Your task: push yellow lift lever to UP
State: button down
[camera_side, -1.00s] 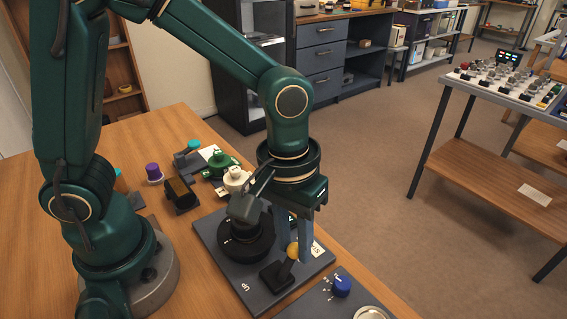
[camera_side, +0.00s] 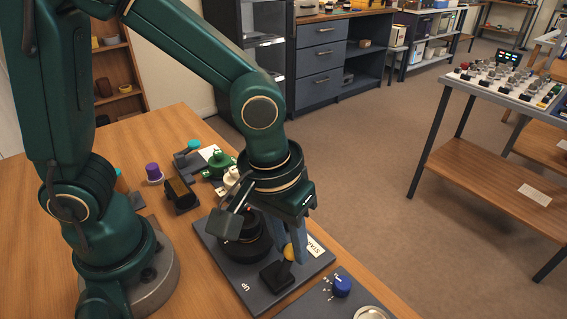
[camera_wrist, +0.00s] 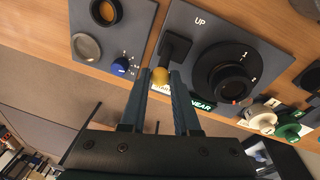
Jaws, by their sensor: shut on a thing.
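The yellow ball knob of the lift lever (camera_side: 288,251) stands on a short stem above a black block (camera_side: 277,274) on a dark grey panel (camera_side: 212,245). My gripper (camera_side: 289,246) reaches down from above with its fingers at the knob. In the wrist view the yellow knob (camera_wrist: 160,75) sits between the two fingertips (camera_wrist: 161,77), which are shut on it. The white word UP (camera_wrist: 200,21) is printed at one end of the panel, and a partly hidden white label (camera_side: 316,246) lies at the opposite end. The lever leans toward the label end.
A black round dial (camera_wrist: 228,78) stands on the same panel beside the lever. A second panel with a blue knob (camera_side: 342,285) is close by.

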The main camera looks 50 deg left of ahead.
aim_at(286, 255)
jog(key=shift+s+r+t, duration=0.1)
jog(key=shift+s+t, duration=0.85)
jog(key=shift+t, duration=0.45)
jog(key=c, duration=0.6)
grip_release()
jog(key=shift+c, duration=0.2)
jog(key=shift+v, duration=2.6)
